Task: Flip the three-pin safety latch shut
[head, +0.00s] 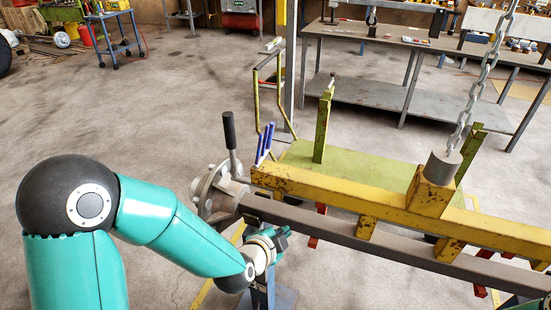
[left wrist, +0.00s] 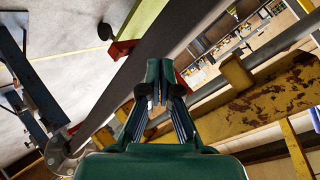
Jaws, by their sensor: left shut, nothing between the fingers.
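Three blue pins (head: 264,143) stand upright and slightly tilted at the left end of the yellow lifting beam (head: 335,192); I take them to be the three-pin safety latch. I cannot tell its exact position. The pins do not show clearly in the left wrist view. My left gripper (head: 282,238) is below and a little right of the pins in the picture, near the grey axle beam (head: 380,240). In the left wrist view the gripper's fingers (left wrist: 158,82) are together with nothing between them.
A lever with a black handle (head: 229,130) rises by the round hub (head: 213,192) at the axle's end, left of the pins. A chain (head: 480,85) hangs to the yellow beam. A green platform (head: 355,172) lies behind. Workbenches stand farther back.

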